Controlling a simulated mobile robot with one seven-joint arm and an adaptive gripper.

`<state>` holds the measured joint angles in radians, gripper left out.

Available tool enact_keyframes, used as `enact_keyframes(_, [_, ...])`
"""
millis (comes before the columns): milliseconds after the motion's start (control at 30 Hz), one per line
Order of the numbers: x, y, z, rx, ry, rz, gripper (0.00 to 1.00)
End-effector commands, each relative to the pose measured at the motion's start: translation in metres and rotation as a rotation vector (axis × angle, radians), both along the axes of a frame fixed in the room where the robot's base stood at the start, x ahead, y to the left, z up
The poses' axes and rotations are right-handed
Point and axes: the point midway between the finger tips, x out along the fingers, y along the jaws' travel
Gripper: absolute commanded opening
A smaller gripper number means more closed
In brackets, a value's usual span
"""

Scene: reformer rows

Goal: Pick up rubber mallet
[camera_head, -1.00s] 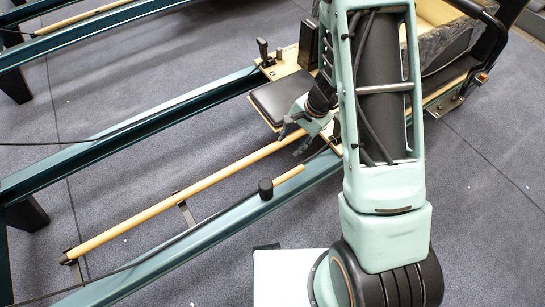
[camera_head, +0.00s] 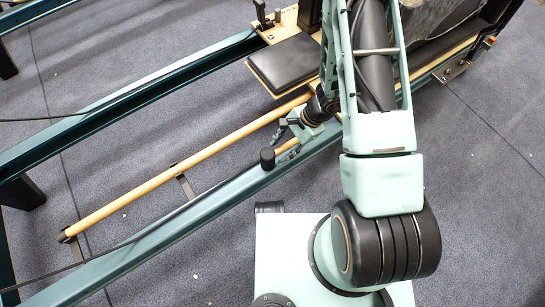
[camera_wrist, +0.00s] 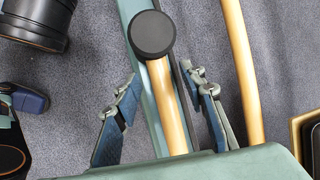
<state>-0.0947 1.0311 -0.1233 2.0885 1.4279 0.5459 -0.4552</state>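The rubber mallet (camera_head: 267,159) has a black round head and a pale wooden handle. It lies on the teal reformer rail (camera_head: 215,198). In the wrist view the mallet's head (camera_wrist: 152,36) is beyond my fingertips, and its handle runs back between my fingers toward the palm. My gripper (camera_wrist: 161,76) is open, with one finger on each side of the handle and a visible gap on both sides. In the head view my gripper (camera_head: 287,138) is right at the handle and hides part of it.
A long wooden pole (camera_head: 180,176) runs beside the rail, and it also shows right of my fingers in the wrist view (camera_wrist: 243,70). A black padded board (camera_head: 290,65) is just behind my gripper. Grey floor (camera_head: 110,105) is open around the reformer.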

Motion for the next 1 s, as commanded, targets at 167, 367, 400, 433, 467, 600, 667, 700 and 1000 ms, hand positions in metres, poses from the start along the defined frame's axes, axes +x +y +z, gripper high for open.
enact_keyframes(167, [-0.001,0.008,-0.020,-0.001,0.000,0.001,0.38])
enact_keyframes(367, [-0.001,0.009,-0.020,-0.001,-0.001,0.000,0.38])
enact_keyframes(400, [-0.001,0.009,-0.020,-0.001,-0.001,0.000,0.38])
enact_keyframes(433, [-0.001,0.009,-0.020,-0.001,-0.001,0.000,0.37])
enact_keyframes(467, [-0.001,0.009,-0.020,-0.001,-0.001,0.000,0.34])
enact_keyframes(600, [-0.001,0.009,-0.020,-0.001,-0.001,0.000,0.18])
enact_keyframes(667, [-0.001,0.009,-0.020,-0.001,-0.001,0.000,0.12])
enact_keyframes(700, [-0.001,0.009,-0.020,-0.001,-0.001,0.000,0.07])
enact_keyframes(1000, [-0.001,0.009,-0.019,0.001,-0.001,0.001,0.00])
